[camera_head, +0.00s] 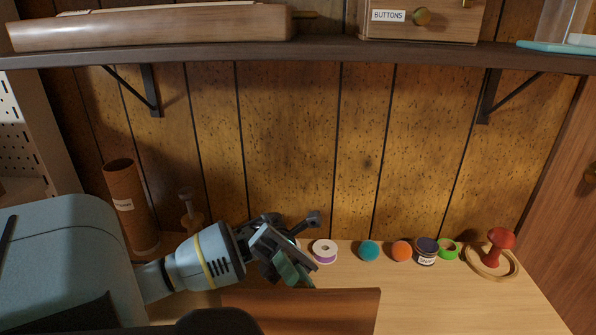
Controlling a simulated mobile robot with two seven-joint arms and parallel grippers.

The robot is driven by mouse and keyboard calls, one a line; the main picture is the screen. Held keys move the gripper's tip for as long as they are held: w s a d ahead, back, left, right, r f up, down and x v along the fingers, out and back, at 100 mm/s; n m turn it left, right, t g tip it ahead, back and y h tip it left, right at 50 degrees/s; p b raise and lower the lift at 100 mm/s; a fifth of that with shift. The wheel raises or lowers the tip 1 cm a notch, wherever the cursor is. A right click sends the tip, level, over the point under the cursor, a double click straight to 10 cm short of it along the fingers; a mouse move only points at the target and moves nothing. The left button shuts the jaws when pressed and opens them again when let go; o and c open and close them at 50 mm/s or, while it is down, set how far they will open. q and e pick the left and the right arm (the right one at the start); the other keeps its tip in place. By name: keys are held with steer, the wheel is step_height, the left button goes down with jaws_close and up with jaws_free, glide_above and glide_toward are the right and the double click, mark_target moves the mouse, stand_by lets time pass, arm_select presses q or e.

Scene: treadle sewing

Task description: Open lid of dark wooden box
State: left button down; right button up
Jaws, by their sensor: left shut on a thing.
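A dark brown wooden panel (330,312) stands up at the bottom middle of the head view. It looks like the raised lid of the dark wooden box; the rest of the box is below the picture edge or hidden. My left gripper (290,270) is at the panel's top edge, left of its middle, with its greenish fingers pointing down. It is shut on the lid, though the contact is partly hidden by the fingers. My right gripper is not in view.
A white-and-purple spool (325,257), a teal ball (369,251), an orange ball (402,250), a dark labelled jar (426,251), green tape (448,249) and a red-knobbed item (500,240) line the table's back. A cardboard tube (130,205) stands left. A shelf (330,50) hangs above.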

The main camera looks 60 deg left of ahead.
arm_select(q)
steer(key=c, duration=1.3)
jaws_free()
steer(key=b+v, duration=0.2)
steer(key=v, duration=0.5)
steer(key=shift+a+f, duration=0.15)
steer(key=shift+a, duration=0.2)
steer(key=shift+w, duration=0.1)
